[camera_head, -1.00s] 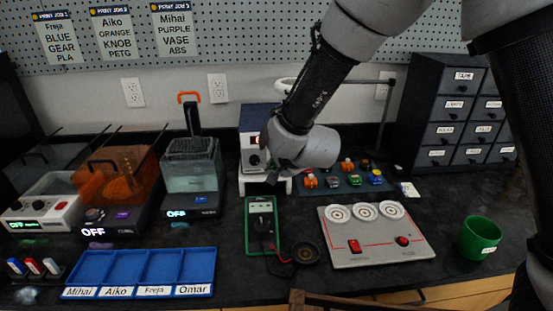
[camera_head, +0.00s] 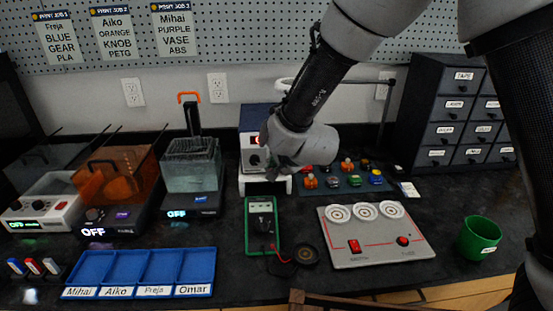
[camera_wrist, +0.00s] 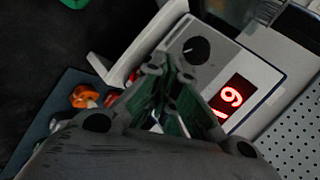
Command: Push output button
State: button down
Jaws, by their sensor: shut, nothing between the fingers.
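The power supply (camera_head: 254,160) stands against the back wall, a white-fronted box with a dark blue top, a black dial and a red display. In the wrist view its front panel (camera_wrist: 222,65) fills the upper right, with the dial (camera_wrist: 196,50) and lit red digits (camera_wrist: 230,98). My gripper (camera_wrist: 168,72) is shut and empty, its green-padded fingers close over the lower part of the panel. I cannot tell whether the tips touch it. I cannot make out the output button; the fingers cover part of the panel. In the head view my arm hides much of the gripper.
A dark mat (camera_head: 342,187) with several coloured parts lies right of the supply. A green multimeter (camera_head: 262,225) lies in front. A grey panel (camera_head: 375,250) with a red switch and button is at front right. Three printers stand to the left.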

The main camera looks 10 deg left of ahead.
jog(key=shift+w, duration=0.15)
dwell(0.4)
jog(key=shift+s+d, duration=0.1)
jog(key=shift+s, duration=0.5)
jog(key=shift+s+d, duration=0.25)
jog(key=shift+s, duration=0.75)
jog(key=shift+s+d, duration=0.25)
jog(key=shift+s, duration=0.7)
jog(key=shift+s+d, duration=0.25)
jog(key=shift+s, duration=0.75)
